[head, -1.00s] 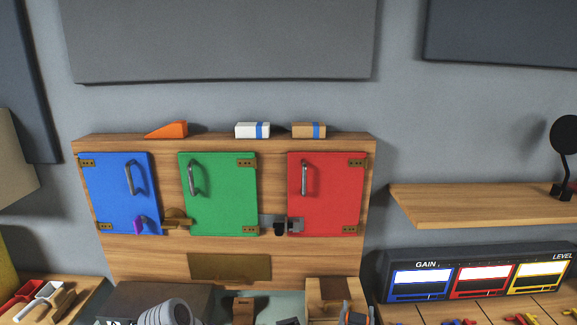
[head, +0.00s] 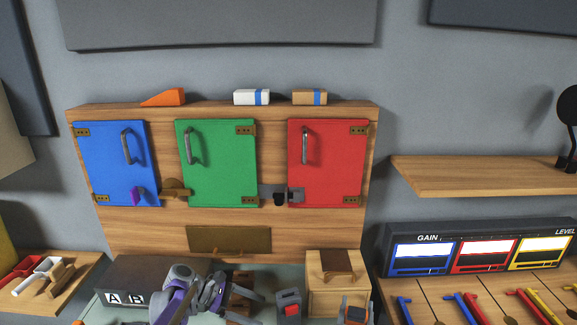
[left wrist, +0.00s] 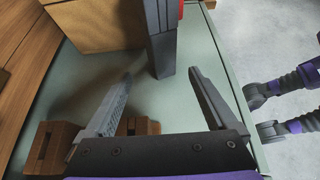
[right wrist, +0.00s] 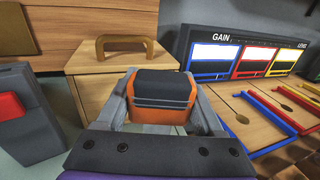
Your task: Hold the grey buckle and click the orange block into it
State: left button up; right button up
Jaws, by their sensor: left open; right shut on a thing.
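The grey buckle (head: 289,306) with a red button stands upright on the greenish bench top. It also shows at the left edge of the right wrist view (right wrist: 32,120) and ahead in the left wrist view (left wrist: 160,45). My left gripper (head: 252,302) is open and empty, left of the buckle; in the left wrist view its fingertips point towards the buckle, apart from it. My right gripper (right wrist: 160,88) is shut on the orange block (right wrist: 158,115), which has a dark top with grey stripes. The block is held right of the buckle, at the bottom edge of the head view (head: 356,312).
A wooden box (head: 335,290) with a handle stands behind the block. Brown wooden blocks (left wrist: 52,148) lie near my left gripper. A dark box marked with letters (head: 150,280) is at the left. A gain and level panel (head: 480,250) with coloured levers is at the right.

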aim_at(285, 319)
pick_arm(q)
jog(key=b+x, duration=0.1)
jog(key=x, duration=0.7)
jog(key=shift+b, duration=0.4)
jog(key=shift+b+x, duration=0.45)
jog(key=shift+x, duration=0.5)
pick_arm(e)
jog(key=shift+s+f, duration=0.2)
jog(key=shift+f, duration=0.7)
jog(key=shift+s+f, duration=0.15)
jog(key=shift+f, duration=0.7)
pick_arm(q)
jog(key=c, duration=1.2)
jog(key=shift+o, duration=0.2)
pick_arm(e)
jog(key=shift+r, duration=0.1)
jog(key=w+a+r+n+y, duration=0.1)
jog(key=w+a+r, duration=0.3)
jog(key=a+r, duration=0.5)
jog(key=w+a+r+n+t+y, duration=0.1)
jog(key=w+a+r+n+y, duration=0.1)
jog(key=a+r, duration=0.6)
jog(key=shift+w+a+r+y, duration=0.35)
jog(key=shift+w+r+y, duration=0.55)
jog(key=shift+y, duration=0.2)
